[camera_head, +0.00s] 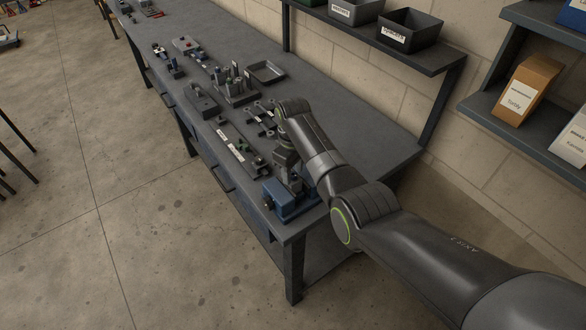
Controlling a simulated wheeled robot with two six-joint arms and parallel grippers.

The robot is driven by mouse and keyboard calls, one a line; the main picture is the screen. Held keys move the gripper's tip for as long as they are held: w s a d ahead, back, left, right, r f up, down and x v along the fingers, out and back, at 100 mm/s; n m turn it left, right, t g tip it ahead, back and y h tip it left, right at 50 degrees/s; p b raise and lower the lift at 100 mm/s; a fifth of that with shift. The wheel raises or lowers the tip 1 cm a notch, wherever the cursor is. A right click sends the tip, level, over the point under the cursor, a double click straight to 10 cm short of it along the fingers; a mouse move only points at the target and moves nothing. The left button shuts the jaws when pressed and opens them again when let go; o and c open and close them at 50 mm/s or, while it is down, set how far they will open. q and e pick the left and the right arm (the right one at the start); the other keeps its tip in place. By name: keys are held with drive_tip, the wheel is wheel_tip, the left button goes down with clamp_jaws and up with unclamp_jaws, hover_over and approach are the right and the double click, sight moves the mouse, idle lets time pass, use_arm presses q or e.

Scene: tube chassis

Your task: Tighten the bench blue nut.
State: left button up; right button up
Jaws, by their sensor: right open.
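My right arm reaches in from the right over the near end of the workbench (392,140). My right gripper (294,183) points down just above a blue vise-like block (283,205) at the bench's near corner. The gripper is open, but its fingertips are small and dark, and I cannot tell whether they touch anything. I cannot make out the blue nut; it may be too small or hidden by my gripper. My left gripper is out of view.
Small fixtures (236,85) and tools lie along the bench. A shallow tray (266,72) is near its back edge. A shelf with dark bins (409,30) stands behind, and boxes (527,88) sit on a rack at right.

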clamp_jaws()
